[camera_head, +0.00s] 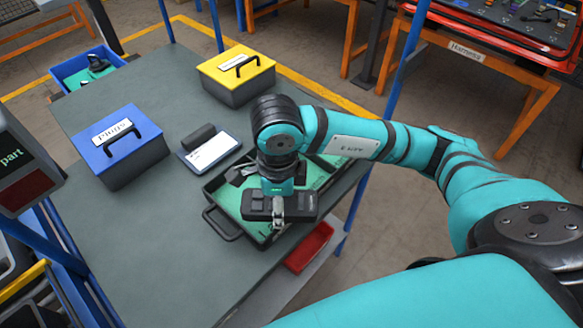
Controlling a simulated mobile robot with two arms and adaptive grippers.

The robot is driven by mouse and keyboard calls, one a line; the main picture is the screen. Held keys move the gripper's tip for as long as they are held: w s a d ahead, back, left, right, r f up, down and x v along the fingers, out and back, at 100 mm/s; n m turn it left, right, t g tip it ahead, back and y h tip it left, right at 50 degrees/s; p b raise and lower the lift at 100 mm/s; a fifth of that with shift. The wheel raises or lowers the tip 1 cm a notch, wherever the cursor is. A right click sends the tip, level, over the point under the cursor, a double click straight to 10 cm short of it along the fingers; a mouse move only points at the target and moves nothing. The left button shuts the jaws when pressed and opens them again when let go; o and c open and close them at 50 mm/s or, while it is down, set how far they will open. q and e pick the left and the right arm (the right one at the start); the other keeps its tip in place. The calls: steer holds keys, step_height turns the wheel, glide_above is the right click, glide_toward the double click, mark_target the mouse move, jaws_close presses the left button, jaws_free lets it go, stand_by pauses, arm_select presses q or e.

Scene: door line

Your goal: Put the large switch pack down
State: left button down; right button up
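A long black switch pack (302,204) is under my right wrist, over the near end of a dark tray (214,191) lined with green. My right gripper (278,212) points down at the pack's middle, with a grey metal finger in front of it. It looks shut on the pack, though most of the fingers are hidden. I cannot tell whether the pack touches the lining. The tray has a black handle (222,224) at its left, and other dark parts (241,173) lie in its far left part. My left gripper is not in view.
A blue-lidded box (118,146), a yellow-lidded box (237,75) and a white card device (210,151) stand on the grey table (150,245). A blue bin (88,67) is at the far left, a red bin (309,247) below the right edge. The table's near left is clear.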

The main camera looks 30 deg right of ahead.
steer(key=m, duration=0.2)
steer(key=a+m, duration=0.1)
steer(key=m, duration=0.2)
steer(key=shift+s+f+m, duration=0.1)
steer(key=shift+s+m, duration=0.05)
steer(key=shift+m, duration=0.15)
steer(key=shift+a+f+m, duration=0.1)
steer(key=shift+a+m, duration=0.05)
steer(key=shift+m, duration=1.15)
steer(key=w+d+p, duration=0.1)
steer(key=w+d, duration=0.2)
steer(key=w, duration=0.1)
steer(key=w+d+f+p, duration=0.1)
steer(key=w+d+p, duration=0.1)
steer(key=w+d, duration=0.1)
steer(key=w+d+p, duration=0.1)
steer(key=w+d, duration=0.3)
steer(key=w, duration=0.1)
steer(key=shift+f, duration=0.2)
steer(key=shift+w+d+f, duration=0.1)
steer(key=shift+d, duration=0.05)
step_height(320, 180, down, 3)
steer(key=shift+r+p, duration=0.15)
steer(key=shift+p, duration=0.75)
steer(key=shift+f, duration=0.35)
steer(key=shift+f, duration=0.1)
